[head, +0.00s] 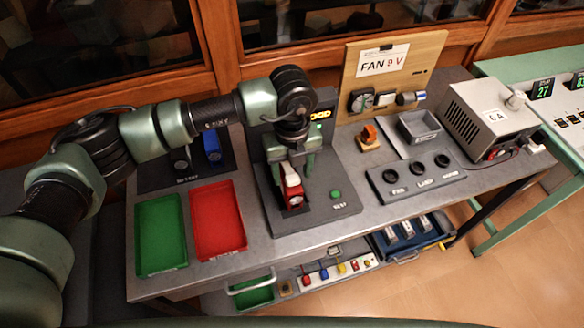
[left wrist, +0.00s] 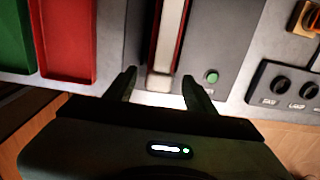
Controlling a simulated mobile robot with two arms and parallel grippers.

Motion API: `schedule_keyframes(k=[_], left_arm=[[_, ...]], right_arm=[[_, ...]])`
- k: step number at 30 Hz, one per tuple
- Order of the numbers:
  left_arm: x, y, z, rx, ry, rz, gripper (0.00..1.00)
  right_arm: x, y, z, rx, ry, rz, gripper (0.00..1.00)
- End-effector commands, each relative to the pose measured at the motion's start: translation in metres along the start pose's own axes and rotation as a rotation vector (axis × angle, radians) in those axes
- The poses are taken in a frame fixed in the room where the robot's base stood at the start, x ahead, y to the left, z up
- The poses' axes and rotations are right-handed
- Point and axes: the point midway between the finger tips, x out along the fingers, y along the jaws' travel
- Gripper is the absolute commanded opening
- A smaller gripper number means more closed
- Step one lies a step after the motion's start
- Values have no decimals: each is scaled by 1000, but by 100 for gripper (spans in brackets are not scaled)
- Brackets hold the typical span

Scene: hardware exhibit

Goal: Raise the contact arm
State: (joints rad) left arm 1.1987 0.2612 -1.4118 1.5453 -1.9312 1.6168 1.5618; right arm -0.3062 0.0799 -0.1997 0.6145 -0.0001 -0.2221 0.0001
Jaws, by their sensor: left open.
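The contact arm (head: 292,180) looks like a white-topped bar with red beneath, on a dark grey test fixture (head: 335,165). In the left wrist view the contact arm (left wrist: 167,45) is a long pale bar with red edges, and its near end lies between my fingertips. My left gripper (head: 290,168) is over the fixture, pointing down, with one finger on each side of the bar. In the left wrist view the gripper (left wrist: 160,85) is open, with gaps visible beside the bar. The bar's far end is hidden behind my wrist in the head view. My right gripper is not seen.
A green button (head: 336,193) sits right of the bar, and a lit display (head: 320,115) stands behind. Green (head: 160,235) and red (head: 218,220) trays lie left. A knob panel (head: 415,178) and grey power unit (head: 487,120) stand right. A fan board (head: 388,75) stands behind.

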Motion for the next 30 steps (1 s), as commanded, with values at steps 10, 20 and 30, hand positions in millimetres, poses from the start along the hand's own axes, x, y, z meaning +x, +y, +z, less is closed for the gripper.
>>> schedule_keyframes(k=[10, 20, 30], left_arm=[[3, 0, 0, 1, 0, -1, 41], [3, 0, 0, 1, 0, -1, 0], [2, -1, 0, 1, 0, -2, 0]], right_arm=[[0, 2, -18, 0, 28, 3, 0], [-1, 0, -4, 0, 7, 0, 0], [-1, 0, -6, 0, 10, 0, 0]])
